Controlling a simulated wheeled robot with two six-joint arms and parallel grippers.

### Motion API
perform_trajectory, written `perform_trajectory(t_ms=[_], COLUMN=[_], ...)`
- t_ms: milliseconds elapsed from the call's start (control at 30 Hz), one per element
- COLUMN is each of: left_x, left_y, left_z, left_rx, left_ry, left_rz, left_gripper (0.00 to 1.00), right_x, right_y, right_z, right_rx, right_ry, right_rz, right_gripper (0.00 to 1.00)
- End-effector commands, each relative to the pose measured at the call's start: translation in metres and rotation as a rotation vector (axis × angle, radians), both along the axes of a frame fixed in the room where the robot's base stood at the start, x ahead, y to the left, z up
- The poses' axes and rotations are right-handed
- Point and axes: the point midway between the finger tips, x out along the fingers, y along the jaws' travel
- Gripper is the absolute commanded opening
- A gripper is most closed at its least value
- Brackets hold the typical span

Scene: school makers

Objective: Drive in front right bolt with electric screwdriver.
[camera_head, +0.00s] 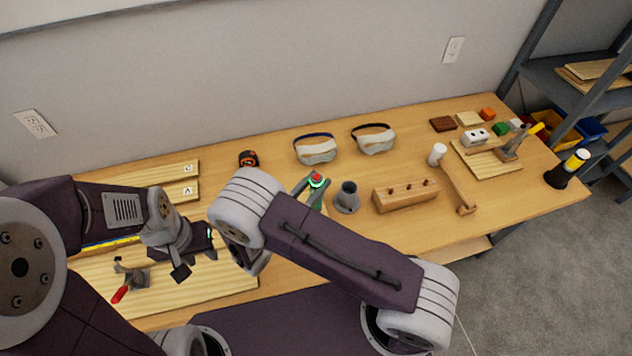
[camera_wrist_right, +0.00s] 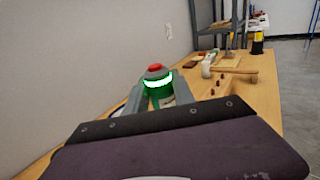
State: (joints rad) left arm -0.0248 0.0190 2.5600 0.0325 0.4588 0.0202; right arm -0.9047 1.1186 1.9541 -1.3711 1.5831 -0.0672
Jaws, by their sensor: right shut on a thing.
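The electric screwdriver (camera_head: 317,195) is green with a red cap and a glowing ring; it also shows in the right wrist view (camera_wrist_right: 157,88). My right gripper (camera_head: 311,190) is shut on it, above the middle of the table, with a grey finger on each side in the right wrist view. The screwdriver's lower end is hidden. My left gripper (camera_head: 194,252) hangs over the pale boards at the left; its jaw opening is unclear. Brown bolts (camera_head: 408,184) stand in a wooden block (camera_head: 405,198) right of the screwdriver. I cannot tell a front right bolt among the boards.
A grey cone-shaped holder (camera_head: 347,198) stands right beside the screwdriver. Pale boards (camera_head: 215,280) carry a red-handled clamp (camera_head: 130,274). Two goggles (camera_head: 316,152), a tape measure (camera_head: 248,158) and a mallet (camera_head: 457,188) lie on the table. The table's front right is mostly clear.

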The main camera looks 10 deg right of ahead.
Motion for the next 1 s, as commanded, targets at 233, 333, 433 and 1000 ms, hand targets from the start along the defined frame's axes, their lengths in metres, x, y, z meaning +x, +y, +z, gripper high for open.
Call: perform_trajectory(t_ms=[233, 333, 433, 1000], left_x=[0.0, 0.0, -0.0001, 0.0], left_y=[0.0, 0.0, 0.0, 0.0], left_z=[0.0009, 0.0009, 0.0007, -0.0045], left_rx=[0.0, 0.0, 0.0, 0.0], left_ry=[0.0, 0.0, 0.0, 0.0], left_rz=[0.0, 0.0, 0.0, 0.0], left_gripper=[0.36, 0.36, 0.36, 0.36], right_x=[-0.001, -0.0009, -0.0009, -0.0009], right_y=[0.0001, 0.0001, 0.0001, 0.0002], right_z=[0.0004, 0.0004, 0.0002, -0.0065], right_rx=[-0.001, -0.001, -0.001, -0.001], right_ry=[-0.001, -0.001, -0.001, -0.001], right_rz=[0.0, 0.0, 0.0, 0.0], right_gripper=[0.0, 0.0, 0.0, 0.0])
